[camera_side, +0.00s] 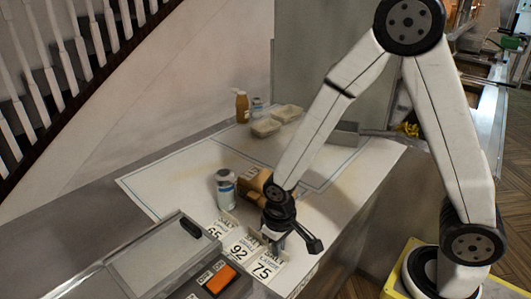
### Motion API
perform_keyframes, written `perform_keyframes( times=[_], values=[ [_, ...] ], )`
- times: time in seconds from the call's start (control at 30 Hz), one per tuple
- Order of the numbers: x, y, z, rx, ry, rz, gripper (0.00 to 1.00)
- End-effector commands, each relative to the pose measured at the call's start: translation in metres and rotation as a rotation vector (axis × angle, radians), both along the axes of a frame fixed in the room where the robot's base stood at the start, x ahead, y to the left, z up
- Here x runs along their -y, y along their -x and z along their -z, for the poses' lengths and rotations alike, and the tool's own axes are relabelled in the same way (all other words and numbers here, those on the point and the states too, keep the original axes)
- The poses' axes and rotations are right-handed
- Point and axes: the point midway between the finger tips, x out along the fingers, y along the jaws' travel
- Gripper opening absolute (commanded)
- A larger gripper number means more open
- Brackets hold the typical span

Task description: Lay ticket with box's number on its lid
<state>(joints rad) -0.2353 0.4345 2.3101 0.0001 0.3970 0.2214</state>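A brown box (252,181) sits on the white marked sheet, partly hidden behind my wrist; no number on it can be read. Number tickets lie in a row at the counter's near side: 65 (216,232), partly cut off by the appliance, then 92 (239,250) and 75 (266,268). My gripper (275,244) points down over the far end of the tickets, near the 92 and 75. Its fingertips are small and dark, so I cannot tell whether they are open or hold anything.
A white-and-blue jar (226,190) stands left of the box. An amber bottle (242,106), a small jar (257,107) and two pale trays (265,128) (287,113) stand at the back. A metal appliance with an orange switch (221,279) fills the front left.

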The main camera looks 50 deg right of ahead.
Motion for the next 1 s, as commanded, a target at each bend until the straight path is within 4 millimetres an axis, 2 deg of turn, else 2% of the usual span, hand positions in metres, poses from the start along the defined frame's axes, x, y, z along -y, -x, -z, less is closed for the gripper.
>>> perform_keyframes(
  times=[0.53, 1.0],
  values=[
    [0.0, 0.0, -0.003, 0.002, 0.0, 0.0, 0.0],
    [0.0, -0.001, -0.034, 0.003, -0.001, 0.0, 0.0]
  ],
)
